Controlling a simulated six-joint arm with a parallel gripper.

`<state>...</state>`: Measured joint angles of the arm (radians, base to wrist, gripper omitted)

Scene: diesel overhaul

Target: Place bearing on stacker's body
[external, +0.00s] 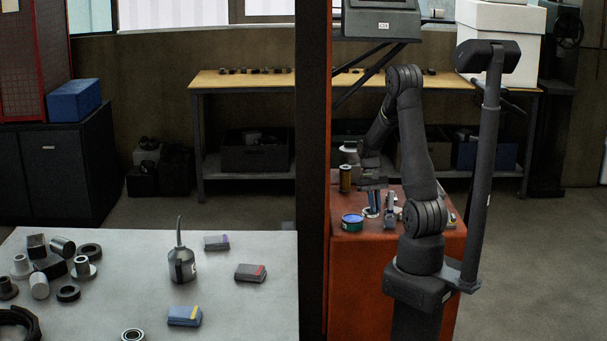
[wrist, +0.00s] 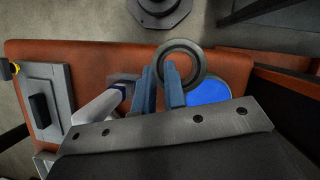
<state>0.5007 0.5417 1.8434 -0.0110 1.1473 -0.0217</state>
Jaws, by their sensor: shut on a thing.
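My gripper (wrist: 160,88) points down over the red-orange bench top in the wrist view. Its two blue-grey fingers are shut on the wall of a dark grey bearing ring (wrist: 181,62), with one finger inside the ring and one outside. In the external view my gripper (external: 373,205) is low over the red cabinet, and the ring around its tips is small. A white cylinder with a dark blue band (wrist: 98,108) lies left of the fingers in the wrist view. I cannot tell which part is the stacker's body.
A blue-topped round tin (external: 352,222) stands close to the gripper; its blue top (wrist: 208,93) is right of the ring. A grey plate with a black block (wrist: 39,110) lies left. The red cabinet (external: 375,285) ends at its front edge.

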